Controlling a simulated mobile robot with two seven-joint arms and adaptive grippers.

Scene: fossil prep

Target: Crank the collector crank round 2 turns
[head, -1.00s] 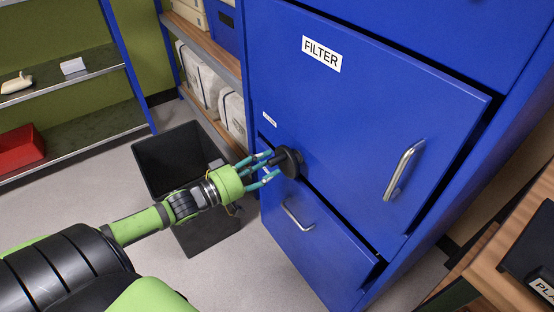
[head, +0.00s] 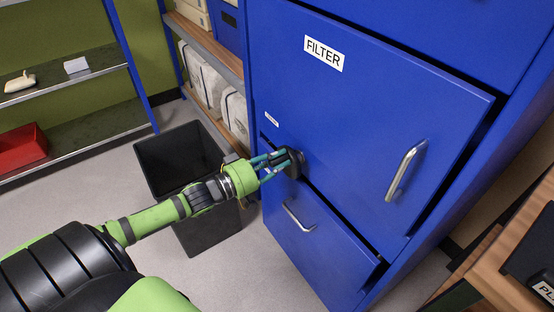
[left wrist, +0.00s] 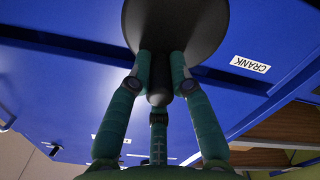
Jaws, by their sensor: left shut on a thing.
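The collector crank (head: 293,163) is a black round disc with a handle, mounted on the front of the blue cabinet. In the left wrist view the disc (left wrist: 190,25) fills the top middle, and its dark handle (left wrist: 160,85) stands between my fingers. My left gripper (head: 277,162) is shut on the crank handle; its teal fingers (left wrist: 160,100) also show in the left wrist view. A white label reading CRANK (left wrist: 250,64) is on the blue panel beside the disc. My right gripper is not in view.
The blue cabinet has a FILTER door (head: 355,125) with a metal handle (head: 406,170), and a lower drawer with a handle (head: 298,216). A black bin (head: 210,232) stands on the floor beneath my left forearm. Shelves (head: 60,85) are at the left, a wooden bench (head: 480,265) at the right.

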